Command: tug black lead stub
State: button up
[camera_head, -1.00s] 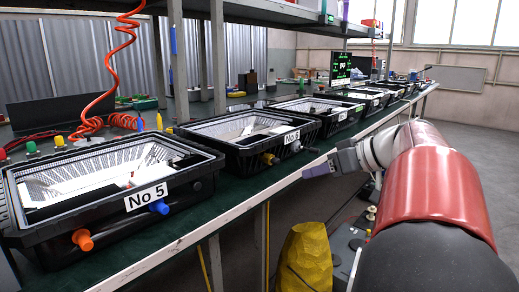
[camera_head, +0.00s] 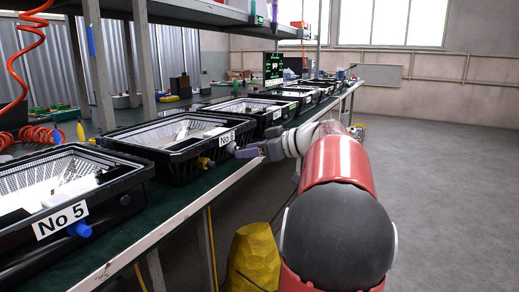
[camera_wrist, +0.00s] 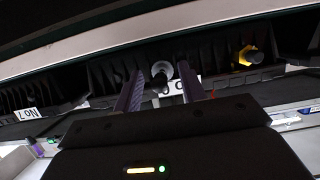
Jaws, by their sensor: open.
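The black lead stub (camera_wrist: 160,76) shows in the wrist view, set in a pale grey ring on the front wall of a black floodlight housing. In the head view that housing (camera_head: 180,167) bears a label that seems to read No 6, and the stub (camera_head: 231,147) is small beside it. My gripper (camera_wrist: 161,68) is open, its two purple fingers on either side of the stub in the wrist view. Whether they touch it I cannot tell. In the head view my gripper (camera_head: 246,153) is at the housing's front right corner.
A yellow stub (camera_wrist: 247,56) sits on the same wall. The No 5 housing (camera_head: 122,190) with a blue stub (camera_head: 80,229) is nearer. More housings line the bench (camera_head: 165,225). A yellow sack-like object (camera_head: 254,255) stands below. The floor on the right is clear.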

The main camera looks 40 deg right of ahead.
jog(key=shift+c, duration=0.2)
grip_shut()
dwell(0.3)
dwell(0.5)
grip_release()
jog(key=v, duration=0.8)
dwell(0.3)
